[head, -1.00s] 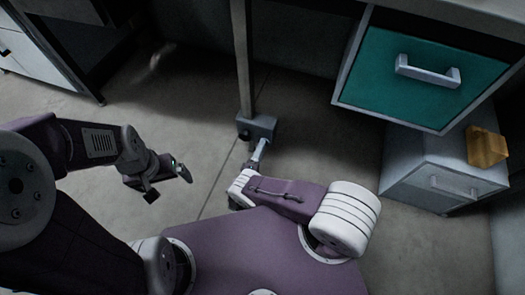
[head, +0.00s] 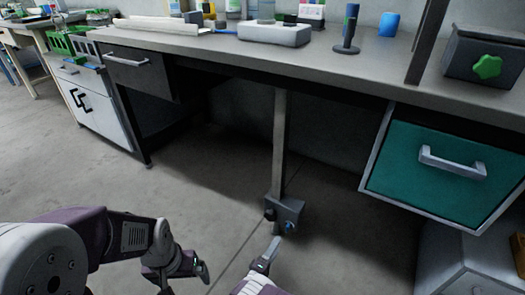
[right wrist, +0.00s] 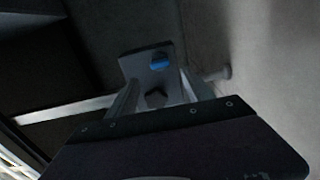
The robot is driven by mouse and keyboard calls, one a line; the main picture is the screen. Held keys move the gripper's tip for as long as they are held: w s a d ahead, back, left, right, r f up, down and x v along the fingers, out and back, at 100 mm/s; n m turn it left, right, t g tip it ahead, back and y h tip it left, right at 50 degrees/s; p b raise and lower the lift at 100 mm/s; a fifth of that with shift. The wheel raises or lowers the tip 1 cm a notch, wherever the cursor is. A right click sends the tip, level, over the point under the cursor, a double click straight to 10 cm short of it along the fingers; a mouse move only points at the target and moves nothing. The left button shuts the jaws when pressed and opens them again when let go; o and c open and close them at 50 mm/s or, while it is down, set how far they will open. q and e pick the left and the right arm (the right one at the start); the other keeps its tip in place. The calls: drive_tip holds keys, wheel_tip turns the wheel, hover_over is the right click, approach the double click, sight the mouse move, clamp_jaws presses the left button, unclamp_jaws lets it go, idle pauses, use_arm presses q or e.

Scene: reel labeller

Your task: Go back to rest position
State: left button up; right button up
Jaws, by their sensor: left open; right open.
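My left gripper (head: 186,276) is open and empty over the bare floor at the lower left of the head view, its dark fingers pointing right and down. My right gripper (right wrist: 152,92) is open in the right wrist view, its two grey fingers apart. A grey plate with a blue disc (right wrist: 160,62) shows by these fingertips; whether they touch it I cannot tell. In the head view only the narrow grey end of my right arm shows at the bottom, just below a grey block (head: 285,211) at the foot of a post.
A long desk (head: 350,68) crosses the head view, with bottles and small devices on top. The floor (head: 165,195) between is clear.

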drive_tip(key=s+d+r+m+g+h+p, duration=0.1)
drive_tip(key=d+r+m+g+p, duration=0.15)
drive_tip(key=d+r+g, duration=0.35)
drive_tip(key=s+d+r+m+g+p, duration=0.2)
drive_tip(key=d+r+g+p, duration=0.15)
drive_tip(key=r+g, duration=0.35)
drive_tip(key=s+r+m+y+p, duration=0.35)
drive_tip(key=s+r+y, duration=0.35)
drive_tip(key=r, duration=0.5)
drive_tip(key=s+r+m+y+p, duration=0.3)
drive_tip(key=s+r+y+p, duration=0.15)
drive_tip(key=s+r, duration=0.65)
wheel_tip(320, 180, up, 40)
drive_tip(key=p, duration=3.7)
drive_tip(key=shift+w+a+f, duration=0.25)
drive_tip(key=shift+w+a, duration=0.05)
drive_tip(key=shift+w, duration=0.15)
